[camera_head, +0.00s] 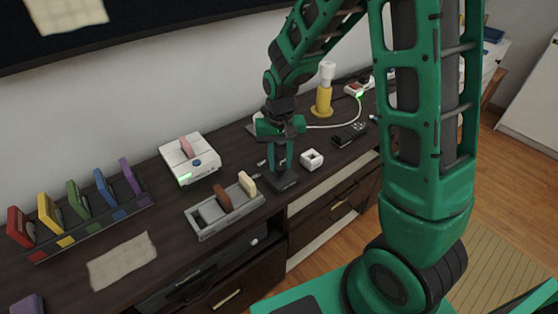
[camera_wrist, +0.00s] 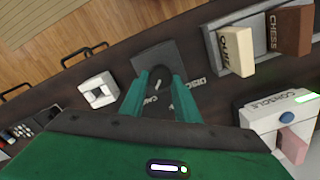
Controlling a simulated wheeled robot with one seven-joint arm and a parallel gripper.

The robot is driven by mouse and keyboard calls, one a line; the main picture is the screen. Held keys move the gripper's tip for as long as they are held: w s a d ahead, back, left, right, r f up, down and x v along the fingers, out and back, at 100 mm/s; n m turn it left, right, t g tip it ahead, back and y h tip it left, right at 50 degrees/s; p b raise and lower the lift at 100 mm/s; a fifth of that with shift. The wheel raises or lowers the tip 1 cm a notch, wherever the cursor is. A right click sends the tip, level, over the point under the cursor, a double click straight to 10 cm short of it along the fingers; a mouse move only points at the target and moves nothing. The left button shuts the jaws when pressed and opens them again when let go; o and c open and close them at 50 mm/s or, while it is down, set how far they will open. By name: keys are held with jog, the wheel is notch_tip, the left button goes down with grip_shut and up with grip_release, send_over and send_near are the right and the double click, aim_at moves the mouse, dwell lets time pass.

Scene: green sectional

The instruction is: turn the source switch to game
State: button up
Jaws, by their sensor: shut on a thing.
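The source switch is a dark square box (camera_head: 287,184) on the dark wooden console table; it also shows in the wrist view (camera_wrist: 150,60). Small pale labels lie near it in the wrist view; one seems to read "GAME", though the fingers partly cover them. My gripper (camera_head: 282,167) points down onto the box from above. In the wrist view its two green fingers (camera_wrist: 160,78) are closed around a small dark knob or lever on the box. The knob is mostly hidden between the fingers, so I cannot tell which label it points to.
A grey tray (camera_head: 205,236) with brown and cream cartridges stands left of the switch. A white console (camera_head: 190,158) with a pink cartridge is behind it. A white block (camera_head: 312,160) sits close on the right. A yellow lamp (camera_head: 323,103) and black remote (camera_head: 350,133) stand farther right.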

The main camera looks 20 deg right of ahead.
aim_at(280, 164)
jog(key=o, duration=1.1)
jog(key=shift+c, duration=0.2)
notch_tip(280, 164, up, 11)
jog(key=shift+w+f, duration=0.1)
jog(key=s+d+r+m, duration=0.2)
jog(key=s+d+r, duration=0.2)
jog(key=s+d, duration=0.85)
jog(key=s+d+m, duration=0.1)
jog(key=s+d, duration=0.3)
jog(key=s, duration=1)
